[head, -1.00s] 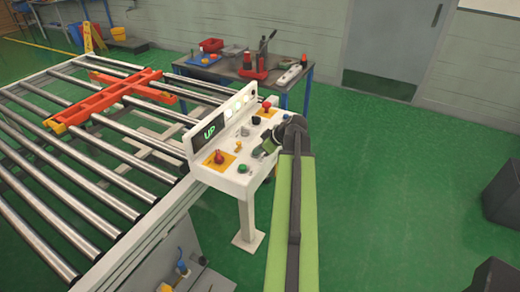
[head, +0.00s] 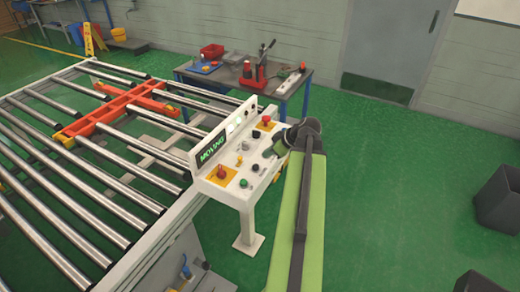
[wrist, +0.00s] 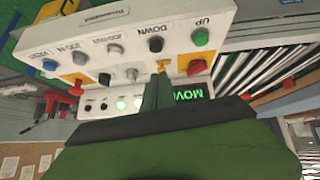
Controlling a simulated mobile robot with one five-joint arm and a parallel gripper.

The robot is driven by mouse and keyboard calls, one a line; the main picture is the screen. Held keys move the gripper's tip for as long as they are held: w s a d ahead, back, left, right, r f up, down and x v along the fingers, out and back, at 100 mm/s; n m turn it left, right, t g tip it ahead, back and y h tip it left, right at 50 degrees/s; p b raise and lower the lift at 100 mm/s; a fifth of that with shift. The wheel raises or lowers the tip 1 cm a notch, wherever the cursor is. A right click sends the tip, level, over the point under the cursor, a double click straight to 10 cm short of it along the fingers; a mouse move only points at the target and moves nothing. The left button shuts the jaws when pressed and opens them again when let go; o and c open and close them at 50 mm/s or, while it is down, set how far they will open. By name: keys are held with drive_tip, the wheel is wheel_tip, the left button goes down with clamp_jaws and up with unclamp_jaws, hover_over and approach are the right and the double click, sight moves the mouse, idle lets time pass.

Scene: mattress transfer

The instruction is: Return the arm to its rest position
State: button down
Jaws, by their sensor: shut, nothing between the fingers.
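The panel carries a green UP button (wrist: 200,38), a black DOWN button (wrist: 155,45), several knobs and red buttons. Its display (head: 212,148) reads MOVING. I cannot tell from the overlap whether the fingers touch the panel.
A roller conveyor (head: 60,205) with an orange frame (head: 115,108) among its rollers lies left of the panel. A workbench (head: 225,82) with tools stands behind. Dark bins (head: 500,198) stand at the right. Green floor (head: 400,190) is clear between.

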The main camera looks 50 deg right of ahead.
drive_tip(key=shift+v, duration=0.8)
